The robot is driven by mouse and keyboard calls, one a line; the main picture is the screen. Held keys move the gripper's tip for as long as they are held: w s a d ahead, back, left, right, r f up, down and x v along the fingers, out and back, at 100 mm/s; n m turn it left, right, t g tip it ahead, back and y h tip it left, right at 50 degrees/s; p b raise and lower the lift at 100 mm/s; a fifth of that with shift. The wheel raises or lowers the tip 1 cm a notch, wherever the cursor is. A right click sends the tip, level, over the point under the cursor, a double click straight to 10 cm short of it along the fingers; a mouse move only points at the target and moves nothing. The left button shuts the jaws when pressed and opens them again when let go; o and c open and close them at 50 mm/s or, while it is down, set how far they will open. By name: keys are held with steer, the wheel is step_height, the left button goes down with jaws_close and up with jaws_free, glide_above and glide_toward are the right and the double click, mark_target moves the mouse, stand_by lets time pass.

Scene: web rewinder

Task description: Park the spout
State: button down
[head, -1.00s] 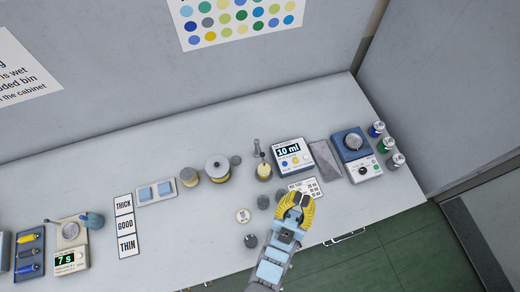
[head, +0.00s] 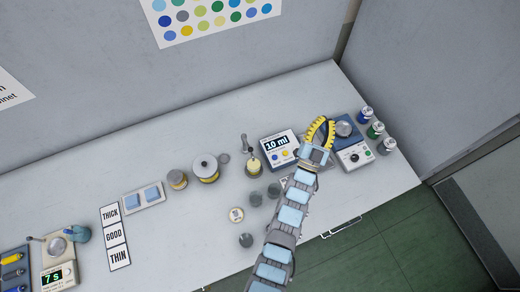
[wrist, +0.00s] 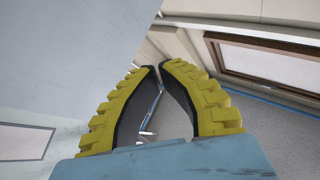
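A small grey metal spout (head: 244,143) on an upright stands at the back of the work table, just left of the box reading "10 ml" (head: 277,144). A cup with yellow contents (head: 254,167) is directly in front of it; I cannot tell whether the spout's tip is over the cup. My gripper (head: 326,120) is to the right of the spout and box, above the table near the blue scale. Its yellow ribbed fingers converge at the tips, which also show in the wrist view (wrist: 157,67). I see nothing held between them. The spout does not show in the wrist view.
A blue scale with a round grey pan (head: 344,129) is beside my gripper, with several small cans (head: 376,130) to its right. Dark discs (head: 254,198), jars and a spool (head: 206,164) stand left of my arm.

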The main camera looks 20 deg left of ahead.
steer(key=w+f+m+g+y+b, duration=0.25)
steer(key=w+f+g, duration=0.55)
steer(key=f, duration=0.4)
steer(key=w+f+m+g+y+b, duration=0.15)
steer(key=w+f+g+b, duration=0.3)
steer(key=w+f, duration=0.65)
steer(key=s+a+f+m+g+y+b, duration=0.2)
steer(key=s+a+m+g+y+b, duration=0.15)
steer(key=s+a+g, duration=0.45)
steer(key=s+a+r+g+y+b, duration=0.2)
steer(key=s+r+g+b, duration=0.1)
steer(key=s+r+g, duration=0.4)
step_height(320, 180, up, 4)
steer(key=s, duration=0.3)
steer(key=shift+a, duration=0.15)
